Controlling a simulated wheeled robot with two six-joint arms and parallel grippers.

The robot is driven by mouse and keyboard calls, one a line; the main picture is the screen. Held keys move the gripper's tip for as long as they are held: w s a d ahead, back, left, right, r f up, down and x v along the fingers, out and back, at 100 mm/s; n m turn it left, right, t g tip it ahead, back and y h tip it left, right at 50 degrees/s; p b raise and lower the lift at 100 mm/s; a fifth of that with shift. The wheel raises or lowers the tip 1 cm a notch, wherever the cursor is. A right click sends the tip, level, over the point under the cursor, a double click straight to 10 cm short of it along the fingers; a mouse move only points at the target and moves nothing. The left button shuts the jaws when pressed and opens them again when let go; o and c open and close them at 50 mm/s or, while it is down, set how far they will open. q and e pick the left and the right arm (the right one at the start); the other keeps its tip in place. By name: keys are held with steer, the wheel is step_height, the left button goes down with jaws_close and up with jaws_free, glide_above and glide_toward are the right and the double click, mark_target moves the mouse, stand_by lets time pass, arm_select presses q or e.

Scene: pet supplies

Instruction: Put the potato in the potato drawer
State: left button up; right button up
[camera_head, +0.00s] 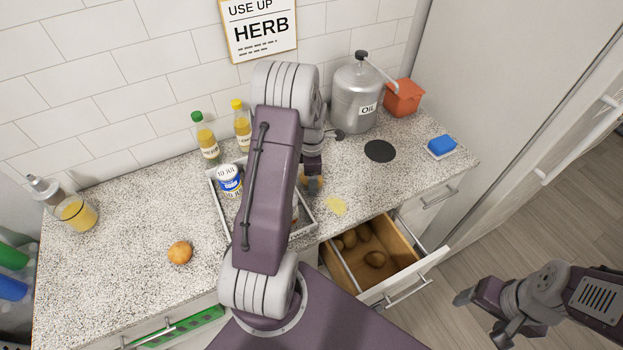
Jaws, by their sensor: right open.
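The wooden drawer (400,248) under the counter is pulled open and holds several brown potatoes (375,259). My left arm crosses the middle of the view, and its gripper (312,172) points down over the counter, partly hidden by the arm. A small brown thing (315,184), perhaps a potato, shows right at its fingertips; I cannot tell whether it is gripped. A round orange-brown thing (180,252), an onion or a potato, lies alone on the counter at left. My right gripper (482,317) is open and empty at the lower right, over the floor, away from the drawer.
A white tray (222,204) with a blue-labelled tub (229,178) lies partly behind my left arm. The front-left counter is mostly clear.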

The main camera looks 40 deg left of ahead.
arm_select(q)
steer(key=c, duration=1.6)
steer(key=shift+o, duration=0.2)
steer(key=shift+r, duration=0.15)
steer(key=shift+r, duration=0.3)
step_height(320, 180, up, 3)
steer(key=shift+f, duration=0.1)
steer(key=w+d+r+b, duration=0.1)
steer(key=w+d+r, duration=0.5)
steer(key=d, duration=0.3)
steer(key=shift+w+d+r, duration=0.3)
steer(key=shift+d+r, duration=0.05)
steer(key=shift+r, duration=0.35)
